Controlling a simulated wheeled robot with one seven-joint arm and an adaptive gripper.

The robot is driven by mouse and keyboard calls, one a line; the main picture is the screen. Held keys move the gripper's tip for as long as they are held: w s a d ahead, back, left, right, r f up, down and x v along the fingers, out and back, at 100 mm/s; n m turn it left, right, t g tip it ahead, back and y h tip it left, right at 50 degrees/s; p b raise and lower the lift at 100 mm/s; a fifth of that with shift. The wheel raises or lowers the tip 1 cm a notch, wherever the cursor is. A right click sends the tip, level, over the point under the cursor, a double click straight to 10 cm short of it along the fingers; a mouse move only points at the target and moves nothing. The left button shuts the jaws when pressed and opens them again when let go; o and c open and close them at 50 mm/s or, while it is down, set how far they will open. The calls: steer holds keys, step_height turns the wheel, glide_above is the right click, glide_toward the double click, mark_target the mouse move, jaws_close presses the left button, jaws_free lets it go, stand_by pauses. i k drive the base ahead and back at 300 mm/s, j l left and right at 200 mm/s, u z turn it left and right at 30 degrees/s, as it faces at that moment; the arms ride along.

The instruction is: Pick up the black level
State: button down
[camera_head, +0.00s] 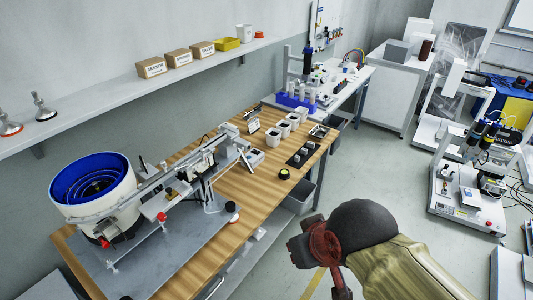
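A small round black piece with a yellow top (284,173) lies on the wooden workbench (240,229), near its front edge. It may be the black level, but it is too small to tell. My gripper (302,251) is at the bottom centre right, in front of the bench over the floor. It looks dark and is seen from behind and above, apart from the round piece. My wrist and arm partly hide the gripper, and its fingers do not show clearly enough to tell whether they are open.
A blue and white bowl feeder (95,190) with a rail stands on the bench's left. White cups (273,137) and a dark plate with small parts (300,155) stand near the round piece. A shelf with boxes (151,67) runs along the wall. The floor (385,175) right of the bench is clear.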

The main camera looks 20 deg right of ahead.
mark_target(284, 174)
steer(key=i+l, duration=0.1)
steer(key=l, duration=0.35)
steer(key=i+l, duration=0.15)
steer(key=l, duration=0.25)
steer(key=i+l, duration=0.1)
steer(key=l, duration=0.35)
steer(key=i+l, duration=0.1)
steer(key=l, duration=0.35)
steer(key=i+l, duration=0.15)
steer(key=l, duration=0.25)
